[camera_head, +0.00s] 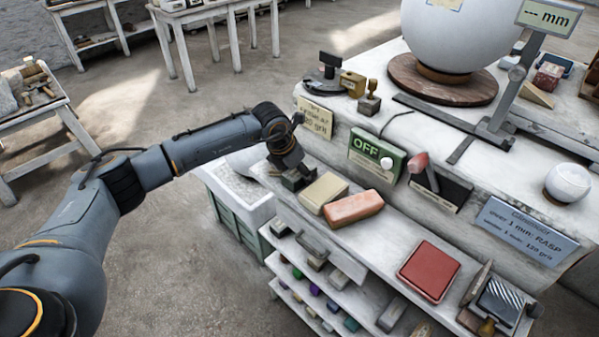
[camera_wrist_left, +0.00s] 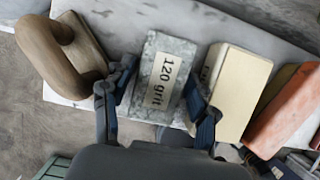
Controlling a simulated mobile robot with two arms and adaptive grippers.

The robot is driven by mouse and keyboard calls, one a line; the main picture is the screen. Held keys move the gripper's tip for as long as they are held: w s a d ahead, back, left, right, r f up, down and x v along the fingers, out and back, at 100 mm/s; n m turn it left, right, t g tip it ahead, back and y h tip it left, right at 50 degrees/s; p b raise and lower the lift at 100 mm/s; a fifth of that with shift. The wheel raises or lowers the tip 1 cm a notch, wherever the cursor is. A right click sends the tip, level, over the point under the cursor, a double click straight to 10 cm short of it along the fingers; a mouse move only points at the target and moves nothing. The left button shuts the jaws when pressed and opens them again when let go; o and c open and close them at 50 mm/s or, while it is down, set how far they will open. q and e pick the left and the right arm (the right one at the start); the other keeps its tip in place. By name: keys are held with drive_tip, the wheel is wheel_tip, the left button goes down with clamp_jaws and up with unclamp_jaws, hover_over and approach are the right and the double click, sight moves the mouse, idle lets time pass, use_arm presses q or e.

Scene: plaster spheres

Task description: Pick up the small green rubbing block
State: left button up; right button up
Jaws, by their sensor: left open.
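The small green rubbing block (camera_wrist_left: 163,75) is a speckled grey-green block with a "120 grit" label. It lies on the pale shelf in the left wrist view. In the head view it is mostly hidden beneath my left gripper (camera_head: 291,171). In the wrist view my left gripper (camera_wrist_left: 160,88) is open, with one finger on each side of the block. The right finger is close to the block's side; I cannot tell whether either finger touches it. My right gripper is not in view.
A cream block (camera_head: 323,192) sits just right of the green one, then an orange-red block (camera_head: 353,208). A wooden-handled tool (camera_wrist_left: 62,52) lies left of it. A red pad (camera_head: 429,270) is farther right. A large white sphere (camera_head: 455,38) stands on the bench above.

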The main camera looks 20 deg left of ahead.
use_arm(q)
drive_tip(key=shift+r, duration=0.1)
clamp_jaws()
drive_tip(key=shift+r+b, duration=0.5)
drive_tip(key=shift+r, duration=0.05)
drive_tip(key=s+d+r+b, duration=0.5)
drive_tip(key=s+r, duration=0.7)
drive_tip(key=s, duration=0.1)
drive_tip(key=shift+b, duration=0.3)
